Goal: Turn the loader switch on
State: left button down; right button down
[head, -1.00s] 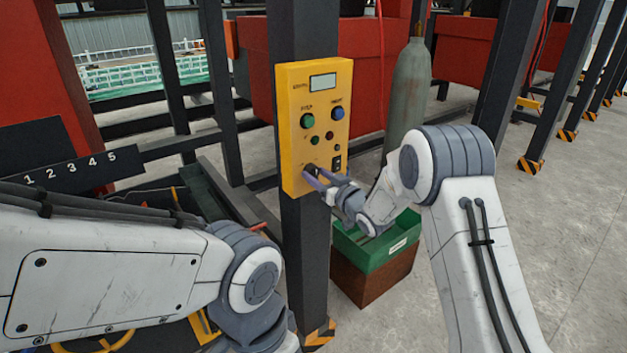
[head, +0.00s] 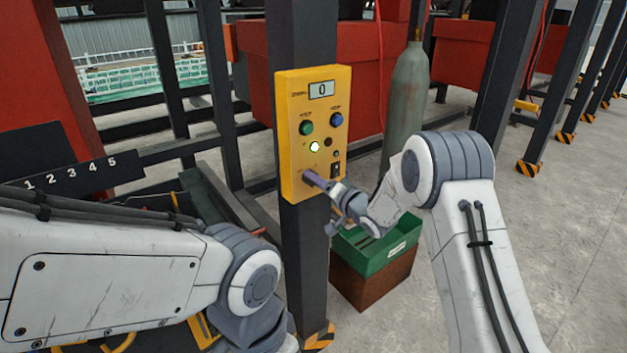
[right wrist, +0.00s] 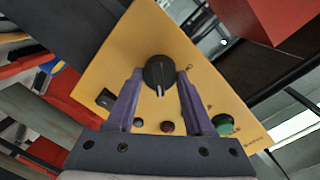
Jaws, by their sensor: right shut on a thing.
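The yellow control box (head: 290,150) is mounted on a dark post. My right gripper (head: 311,178) is at its lower left corner. In the right wrist view the black rotary switch (right wrist: 158,72) with a white pointer line sits between my two purple fingers, and the gripper is shut on it. In the head view the fingers mostly hide this switch. The box's display (head: 322,90) reads 0, and a small lamp (head: 314,147) glows pale green. My left arm comes in at the lower left; its gripper is not visible.
The box also has a green button (head: 306,128), a blue button (head: 336,119) and a black rocker switch (head: 336,170). A green bin (head: 375,262) on a brown box stands below right. A grey gas cylinder (head: 408,95) stands behind. Floor at right is clear.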

jog(key=shift+s+f+m, duration=0.15)
jog(key=shift+f+m, duration=0.2)
jog(key=shift+m, duration=0.15)
jog(key=shift+c, duration=1.7)
grip_release()
jog(key=shift+o, duration=0.3)
jog(key=shift+r, duration=0.15)
jog(key=shift+r, duration=0.1)
jog(key=b+v, duration=0.3)
jog(key=v, duration=0.7)
jog(key=shift+s+d, duration=0.15)
